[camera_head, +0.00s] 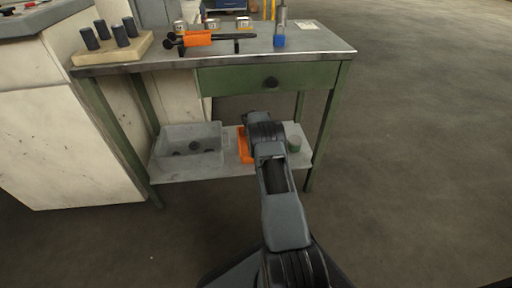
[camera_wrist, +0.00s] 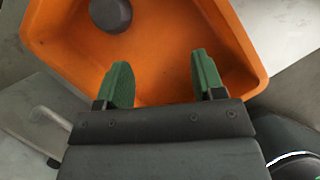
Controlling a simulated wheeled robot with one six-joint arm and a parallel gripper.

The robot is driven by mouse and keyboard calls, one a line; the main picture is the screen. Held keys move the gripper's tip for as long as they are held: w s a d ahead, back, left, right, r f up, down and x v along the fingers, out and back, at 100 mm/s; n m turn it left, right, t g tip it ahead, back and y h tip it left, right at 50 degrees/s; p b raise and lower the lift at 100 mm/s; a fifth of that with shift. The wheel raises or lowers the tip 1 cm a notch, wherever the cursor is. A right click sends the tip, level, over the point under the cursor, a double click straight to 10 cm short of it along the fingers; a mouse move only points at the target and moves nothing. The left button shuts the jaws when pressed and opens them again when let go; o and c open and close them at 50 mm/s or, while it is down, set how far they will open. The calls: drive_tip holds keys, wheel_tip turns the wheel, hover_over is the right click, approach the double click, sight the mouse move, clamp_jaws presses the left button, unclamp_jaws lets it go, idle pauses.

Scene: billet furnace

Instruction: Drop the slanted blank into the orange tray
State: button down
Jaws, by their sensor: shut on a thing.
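The orange tray (camera_wrist: 165,60) fills much of the wrist view. A dark, round-ended blank (camera_wrist: 110,14) is inside it, near the top of that view; I cannot tell whether it is the slanted one. My gripper (camera_wrist: 160,80) is over the tray, its two green-padded fingers apart. Only orange tray shows between them, with no blank in the gap. In the head view the orange tray (camera_head: 243,146) is on the lower shelf, partly hidden by my arm, and my fingertips are hidden there.
A grey bin (camera_head: 190,140) with dark pieces stands left of the tray on the lower shelf (camera_head: 210,172). A greenish cylinder (camera_head: 294,144) stands to the right. The green table's drawer (camera_head: 270,80) is above. A pale block (camera_head: 112,48) with several dark blanks stands on the tabletop.

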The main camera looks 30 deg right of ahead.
drive_tip(key=c, duration=0.6)
unclamp_jaws()
drive_tip(key=shift+r, duration=0.1)
drive_tip(key=o, duration=0.4)
drive_tip(key=shift+o, duration=0.2)
drive_tip(key=p+v, duration=0.3)
drive_tip(key=v, duration=0.3)
drive_tip(key=shift+s+a+r+p, duration=0.15)
drive_tip(key=shift+a+r+p, duration=0.15)
drive_tip(key=shift+r+p, duration=0.3)
